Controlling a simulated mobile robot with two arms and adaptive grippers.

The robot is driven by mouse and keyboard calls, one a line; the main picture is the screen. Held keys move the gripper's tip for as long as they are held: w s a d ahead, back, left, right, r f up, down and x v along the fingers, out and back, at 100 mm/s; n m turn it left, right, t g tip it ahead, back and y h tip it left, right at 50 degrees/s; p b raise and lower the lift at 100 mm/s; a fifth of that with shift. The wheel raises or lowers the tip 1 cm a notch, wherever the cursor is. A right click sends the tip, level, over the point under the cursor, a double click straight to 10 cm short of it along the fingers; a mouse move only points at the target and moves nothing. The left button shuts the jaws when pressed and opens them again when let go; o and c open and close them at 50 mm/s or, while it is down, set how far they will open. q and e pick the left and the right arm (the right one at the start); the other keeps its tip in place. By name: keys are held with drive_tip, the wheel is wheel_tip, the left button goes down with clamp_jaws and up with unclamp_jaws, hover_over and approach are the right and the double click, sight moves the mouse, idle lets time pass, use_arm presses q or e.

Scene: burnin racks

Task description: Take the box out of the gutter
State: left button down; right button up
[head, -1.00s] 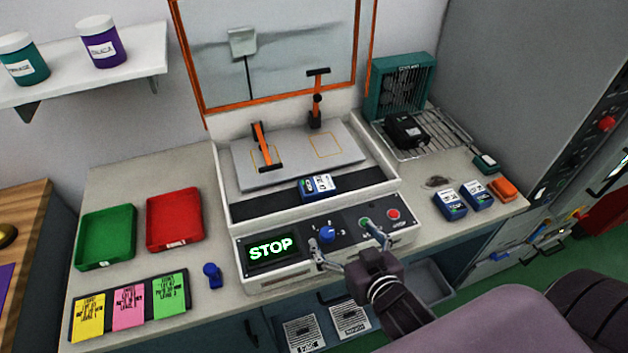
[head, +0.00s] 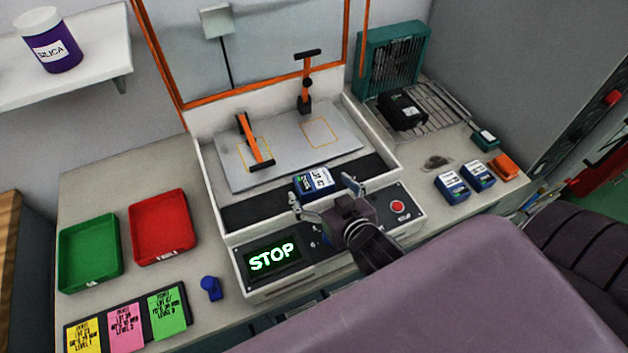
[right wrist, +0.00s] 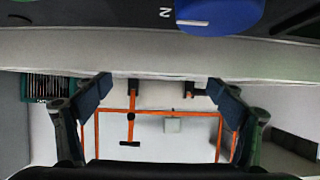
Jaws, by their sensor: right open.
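A blue box with a white label (head: 316,179) lies in the dark gutter (head: 259,211) that runs along the front of the machine, below the grey plate. My right gripper (head: 323,192) is open and empty, with its two fingers spread at the near side of the box, above the control panel. I cannot tell whether a finger touches the box. In the right wrist view my open right gripper (right wrist: 160,92) shows with nothing between its fingers, and the box is not seen. My left gripper is not in view.
The panel has a lit STOP display (head: 272,257) and a red button (head: 397,207). Orange clamps (head: 256,142) stand on the plate (head: 290,143). Two blue boxes (head: 452,187) sit at right. Green (head: 90,285) and red (head: 163,258) trays lie at left. A blue knob (right wrist: 216,14) shows at the wrist view's top.

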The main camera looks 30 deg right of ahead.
sight(315, 182)
drive_tip(key=p+x, duration=0.1)
drive_tip(key=x, duration=0.2)
drive_tip(key=shift+w+d+f, duration=0.15)
drive_tip(key=shift+w, duration=0.2)
drive_tip(key=shift+w+f, duration=0.2)
drive_tip(key=shift+w, duration=0.05)
drive_tip(key=c, duration=1)
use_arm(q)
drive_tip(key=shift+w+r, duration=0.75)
use_arm(e)
drive_tip(key=c, duration=0.4)
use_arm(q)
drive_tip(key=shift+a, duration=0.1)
